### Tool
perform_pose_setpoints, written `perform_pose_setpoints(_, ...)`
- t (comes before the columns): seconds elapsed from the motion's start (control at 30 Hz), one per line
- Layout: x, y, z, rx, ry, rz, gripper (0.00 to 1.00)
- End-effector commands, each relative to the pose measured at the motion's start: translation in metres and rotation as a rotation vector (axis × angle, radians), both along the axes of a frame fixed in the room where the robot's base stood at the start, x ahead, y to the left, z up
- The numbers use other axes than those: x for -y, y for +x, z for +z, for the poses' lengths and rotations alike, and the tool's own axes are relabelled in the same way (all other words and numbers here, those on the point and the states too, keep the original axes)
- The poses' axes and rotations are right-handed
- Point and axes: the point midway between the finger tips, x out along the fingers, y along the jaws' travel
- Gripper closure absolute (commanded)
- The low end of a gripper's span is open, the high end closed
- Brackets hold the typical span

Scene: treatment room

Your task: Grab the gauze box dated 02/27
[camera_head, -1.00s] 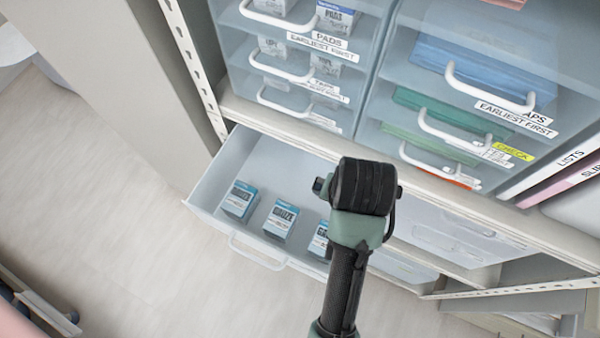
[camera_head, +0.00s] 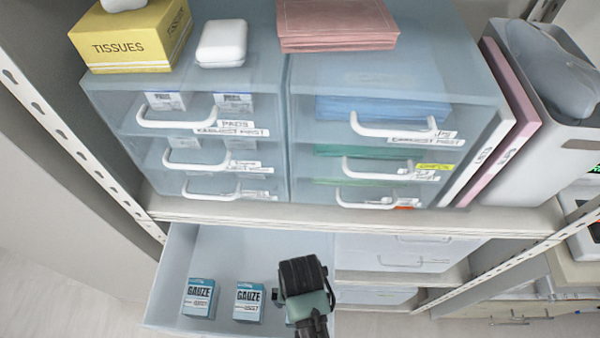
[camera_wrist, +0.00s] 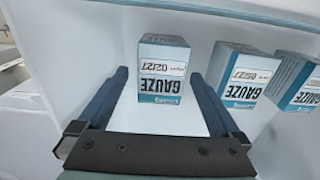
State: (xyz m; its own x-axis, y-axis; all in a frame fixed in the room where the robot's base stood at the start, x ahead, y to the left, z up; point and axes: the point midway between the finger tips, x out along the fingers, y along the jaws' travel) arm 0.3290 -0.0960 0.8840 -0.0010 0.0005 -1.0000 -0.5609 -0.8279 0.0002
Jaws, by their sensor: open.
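Three white-and-blue gauze boxes stand in the open drawer. In the wrist view, the box dated 02/27 (camera_wrist: 163,68) appears upside down, ahead of my gripper (camera_wrist: 159,78). My gripper is open, with one blue finger on each side of this box and gaps visible between. A second gauze box (camera_wrist: 243,76) to its right seems to read 05/27; it also shows in the head view (camera_head: 248,302). The third gauze box (camera_wrist: 300,84), also in the head view (camera_head: 200,297), has a date I cannot read. In the head view my arm hides the 02/27 box and my fingers.
The drawer (camera_head: 215,245) is pulled out below the shelf (camera_head: 330,215). Clear drawer units (camera_head: 285,130) with white handles stand above. A tissue box (camera_head: 130,40), a white case (camera_head: 221,42) and a pink stack (camera_head: 335,25) lie on top. A metal upright (camera_head: 75,150) stands left.

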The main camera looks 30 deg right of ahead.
Motion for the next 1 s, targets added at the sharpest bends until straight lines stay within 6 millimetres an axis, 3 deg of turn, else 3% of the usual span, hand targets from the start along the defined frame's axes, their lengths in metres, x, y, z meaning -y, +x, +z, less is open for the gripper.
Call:
perform_pose_setpoints(0.2, -0.001, 0.0, -0.024, 0.0, 0.0, 0.001, 0.0)
perform_pose_setpoints(0.47, -0.001, 0.001, -0.027, 0.002, -0.001, 0.002, 0.0)
perform_pose_setpoints(0.93, -0.001, 0.001, -0.026, 0.002, -0.001, 0.002, 0.83)
perform_pose_setpoints(1.0, -0.001, 0.001, -0.026, 0.003, -0.001, 0.002, 0.83)
